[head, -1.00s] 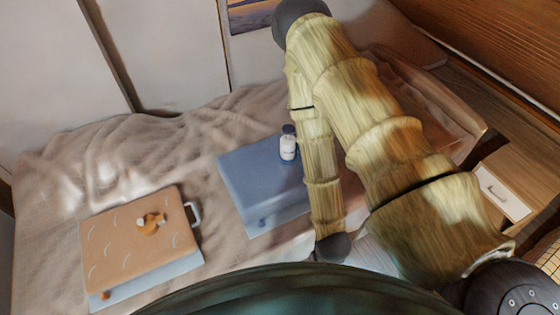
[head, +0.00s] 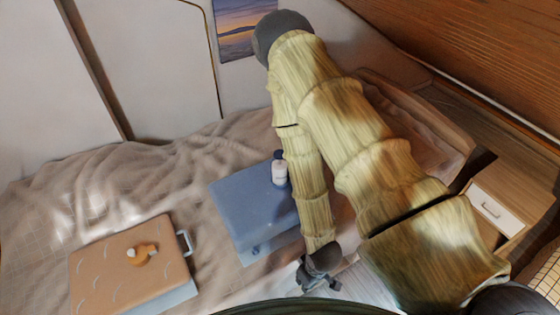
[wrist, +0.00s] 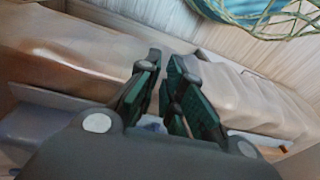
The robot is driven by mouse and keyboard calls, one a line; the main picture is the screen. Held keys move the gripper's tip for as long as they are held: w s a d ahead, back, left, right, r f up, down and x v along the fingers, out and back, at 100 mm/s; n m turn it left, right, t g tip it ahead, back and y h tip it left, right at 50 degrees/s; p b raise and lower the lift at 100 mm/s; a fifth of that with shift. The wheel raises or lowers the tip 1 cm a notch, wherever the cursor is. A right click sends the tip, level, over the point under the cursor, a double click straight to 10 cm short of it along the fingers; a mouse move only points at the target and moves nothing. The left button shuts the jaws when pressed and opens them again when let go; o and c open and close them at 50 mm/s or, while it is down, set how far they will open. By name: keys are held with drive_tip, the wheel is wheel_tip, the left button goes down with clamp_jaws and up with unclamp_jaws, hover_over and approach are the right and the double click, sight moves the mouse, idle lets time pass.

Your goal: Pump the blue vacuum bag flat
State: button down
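The blue vacuum bag (head: 236,205) lies on the bed as a thick slab, its right part hidden behind my arm. A small white bottle with a dark blue cap (head: 279,170) stands on its top near the arm. A small blue fitting shows low on the bag's front side. My gripper (head: 318,283) hangs in front of the bag's right end, beside the bed and apart from the bag. In the wrist view my gripper (wrist: 163,68) has its two dark green fingers slightly apart with nothing between them. A bluish shape at the lower left there is too blurred to tell.
An orange patterned bag (head: 110,265) with a grey handle and a small orange-and-white object (head: 142,254) on top lies at left on the rumpled beige blanket (head: 60,195). A wooden drawer unit (head: 496,208) stands at right. A sloping wood ceiling is at upper right.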

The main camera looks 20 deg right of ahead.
drive_tip(key=w+a+r+n+t+y, duration=0.15)
drive_tip(key=w+r+n, duration=0.25)
drive_tip(key=w+n, duration=0.6)
wheel_tip(320, 180, up, 29)
drive_tip(key=n+g+h+b, duration=0.2)
drive_tip(key=n+h, duration=0.1)
drive_tip(key=n, duration=2.2)
hover_over(280, 155)
drive_tip(key=s, duration=0.3)
drive_tip(key=shift+d+f+t, duration=0.1)
drive_tip(key=shift+d+t, duration=0.15)
drive_tip(key=f+p, duration=0.1)
drive_tip(key=f, duration=0.3)
drive_tip(key=w+f+p, duration=0.1)
drive_tip(key=f, duration=0.4)
drive_tip(key=f+p, duration=0.2)
drive_tip(key=f, duration=0.3)
drive_tip(key=shift+w, duration=0.15)
